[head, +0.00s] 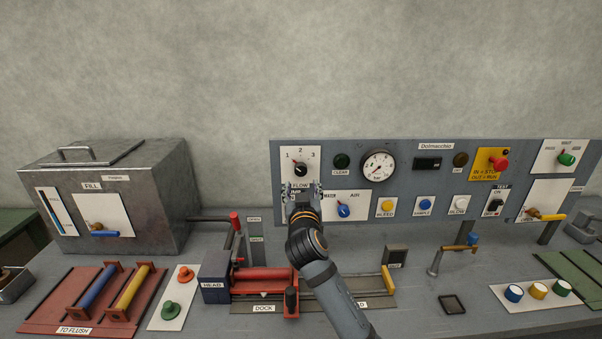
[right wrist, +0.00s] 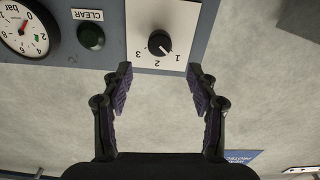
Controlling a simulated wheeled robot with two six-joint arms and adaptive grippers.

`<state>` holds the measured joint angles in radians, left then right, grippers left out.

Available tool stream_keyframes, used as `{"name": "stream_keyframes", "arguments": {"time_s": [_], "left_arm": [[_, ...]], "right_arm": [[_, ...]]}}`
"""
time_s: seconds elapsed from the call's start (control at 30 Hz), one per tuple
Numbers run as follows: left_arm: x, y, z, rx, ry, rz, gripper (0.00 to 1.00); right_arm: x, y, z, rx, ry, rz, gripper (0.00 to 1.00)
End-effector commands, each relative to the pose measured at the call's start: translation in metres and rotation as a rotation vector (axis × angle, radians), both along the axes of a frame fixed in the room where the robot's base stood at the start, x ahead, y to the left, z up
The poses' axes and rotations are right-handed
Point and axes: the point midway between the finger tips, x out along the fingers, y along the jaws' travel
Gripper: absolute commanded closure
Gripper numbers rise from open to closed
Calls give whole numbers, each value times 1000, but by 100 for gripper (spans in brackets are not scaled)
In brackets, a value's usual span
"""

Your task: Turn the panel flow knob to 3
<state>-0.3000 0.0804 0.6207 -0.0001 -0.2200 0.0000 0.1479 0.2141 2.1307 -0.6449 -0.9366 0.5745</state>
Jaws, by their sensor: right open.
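The flow knob (head: 300,169) is a black round knob on a white plate (head: 313,158) marked 1, 2 and 3, with a FLOW label below it. Its pointer appears turned toward 1. In the right wrist view, which is upside down, the knob (right wrist: 159,43) shows beyond the fingertips, roughly centred between them. My right gripper (head: 302,188) is in front of the panel just below the knob, covering part of the label. In the right wrist view my right gripper (right wrist: 159,78) is open and empty, apart from the knob. My left gripper is not in view.
The grey panel (head: 400,200) carries a green CLEAR button (head: 342,161) and a pressure gauge (head: 378,167) right of the knob. A blue water/air selector (head: 344,210) is close to the right gripper. A metal tank (head: 150,170) stands left; a red-handled dock lies on the bench below.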

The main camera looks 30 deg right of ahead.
Motion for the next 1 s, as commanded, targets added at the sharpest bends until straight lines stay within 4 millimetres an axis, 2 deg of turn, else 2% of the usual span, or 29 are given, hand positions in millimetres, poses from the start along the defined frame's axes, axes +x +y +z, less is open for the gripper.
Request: {"name": "stream_keyframes", "arguments": {"time_s": [0.2,0.4,0.53,0.8,0.83,1.0], "left_arm": [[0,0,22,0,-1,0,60],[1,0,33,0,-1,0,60],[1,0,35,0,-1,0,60],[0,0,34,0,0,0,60],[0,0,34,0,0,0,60],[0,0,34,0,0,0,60]], "right_arm": [[39,-25,6,-4,3,-3,41],[69,-43,3,0,4,-1,41],[78,-49,2,1,3,-1,41],[80,-50,0,0,4,0,41],[80,-50,0,0,4,0,42],[80,-50,0,0,4,0,65]]}}
